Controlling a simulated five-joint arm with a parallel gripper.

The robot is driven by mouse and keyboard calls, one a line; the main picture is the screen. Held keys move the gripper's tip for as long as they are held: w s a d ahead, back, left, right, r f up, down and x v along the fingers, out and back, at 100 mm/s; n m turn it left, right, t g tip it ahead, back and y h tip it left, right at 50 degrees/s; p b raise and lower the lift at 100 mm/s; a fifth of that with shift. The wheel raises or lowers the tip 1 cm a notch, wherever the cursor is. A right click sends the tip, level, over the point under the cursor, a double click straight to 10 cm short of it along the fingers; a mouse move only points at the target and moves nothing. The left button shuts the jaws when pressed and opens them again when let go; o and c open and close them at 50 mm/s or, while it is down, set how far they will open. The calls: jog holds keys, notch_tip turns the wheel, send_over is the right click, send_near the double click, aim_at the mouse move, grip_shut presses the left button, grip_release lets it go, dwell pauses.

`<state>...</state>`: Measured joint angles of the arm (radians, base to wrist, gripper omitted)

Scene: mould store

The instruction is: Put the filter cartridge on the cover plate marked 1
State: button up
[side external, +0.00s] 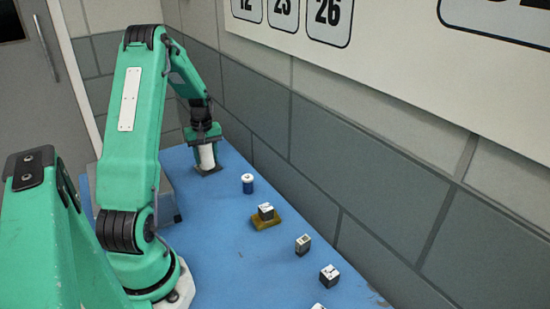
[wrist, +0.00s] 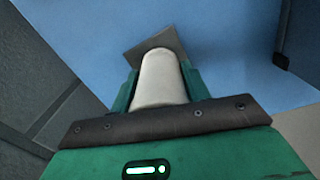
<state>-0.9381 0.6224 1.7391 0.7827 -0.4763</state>
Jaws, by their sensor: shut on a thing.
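The filter cartridge (side external: 207,157) is a white cylinder, held upright at the far end of the blue table. My gripper (side external: 205,152) is shut on it, with a green finger on each side. A grey plate (side external: 207,172) lies directly below the cartridge; no number on it can be read. In the wrist view, the cartridge (wrist: 160,80) sits between the fingers of my gripper (wrist: 158,85), and its far end overlaps the grey plate (wrist: 170,38). I cannot tell whether the cartridge touches the plate.
A blue jar with a white lid (side external: 248,186) stands nearer the camera. A dark box with a pale top (side external: 266,211) rests on a yellow plate (side external: 264,223). More small boxes (side external: 303,244) (side external: 329,276) stand along the table. The block wall (side external: 300,170) runs close along the right.

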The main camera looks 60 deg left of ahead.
jog(key=shift+f, duration=0.1)
jog(key=o, duration=1)
notch_tip(320, 180, up, 12)
dwell(0.8)
